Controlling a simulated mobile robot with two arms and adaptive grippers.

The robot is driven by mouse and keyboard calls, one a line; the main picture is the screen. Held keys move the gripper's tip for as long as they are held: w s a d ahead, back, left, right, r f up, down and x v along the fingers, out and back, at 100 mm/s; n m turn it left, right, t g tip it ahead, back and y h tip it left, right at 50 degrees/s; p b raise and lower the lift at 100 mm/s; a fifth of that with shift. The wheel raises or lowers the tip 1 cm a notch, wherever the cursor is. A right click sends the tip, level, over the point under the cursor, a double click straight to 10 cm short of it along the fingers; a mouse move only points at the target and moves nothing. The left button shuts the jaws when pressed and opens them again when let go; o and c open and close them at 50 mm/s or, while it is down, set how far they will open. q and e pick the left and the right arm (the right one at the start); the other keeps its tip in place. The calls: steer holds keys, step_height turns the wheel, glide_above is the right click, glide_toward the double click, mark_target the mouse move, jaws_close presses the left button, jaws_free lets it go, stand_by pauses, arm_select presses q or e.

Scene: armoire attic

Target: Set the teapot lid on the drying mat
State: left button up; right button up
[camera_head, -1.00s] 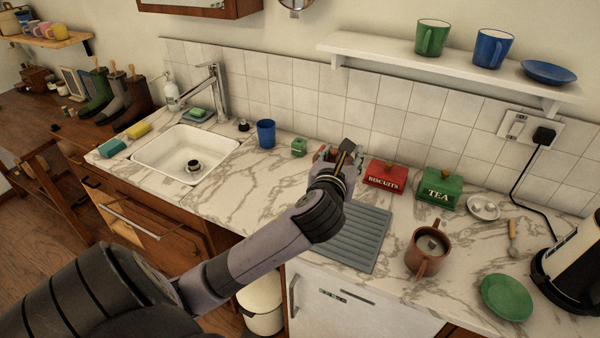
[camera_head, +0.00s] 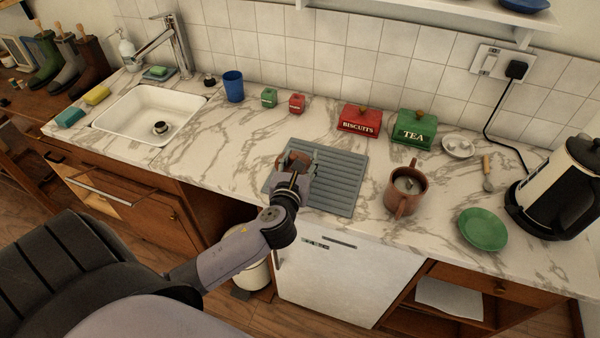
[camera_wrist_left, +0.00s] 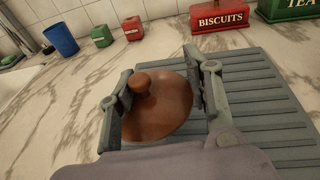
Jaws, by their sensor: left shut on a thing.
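The brown teapot lid (camera_wrist_left: 160,108) with its round knob shows between the fingers of my left gripper (camera_wrist_left: 160,95) in the left wrist view. My left gripper (camera_head: 296,162) is shut on the lid and holds it over the left part of the grey ribbed drying mat (camera_head: 345,180). In the head view the lid (camera_head: 290,160) is partly hidden by the gripper. I cannot tell whether the lid touches the mat. The brown teapot (camera_head: 406,190) stands open on the counter to the right of the mat. My right gripper is not in view.
Behind the mat stand a red biscuits tin (camera_head: 360,121) and a green tea tin (camera_head: 414,128). Small green (camera_head: 269,98) and red (camera_head: 297,103) canisters and a blue cup (camera_head: 233,86) stand at the back left. A green plate (camera_head: 482,229) and kettle (camera_head: 556,190) are at right.

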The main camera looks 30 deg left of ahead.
arm_select(q)
step_height(320, 180, down, 4)
steer(key=shift+r+b, duration=0.1)
steer(key=shift+b, duration=0.3)
steer(key=shift+f, duration=0.25)
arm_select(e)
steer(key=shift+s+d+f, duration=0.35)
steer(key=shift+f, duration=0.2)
arm_select(q)
steer(key=o, duration=1.1)
steer(key=shift+f, duration=0.1)
steer(key=shift+o, duration=0.2)
steer(key=b+v, duration=0.1)
steer(key=v, duration=1.1)
steer(key=shift+r, duration=0.25)
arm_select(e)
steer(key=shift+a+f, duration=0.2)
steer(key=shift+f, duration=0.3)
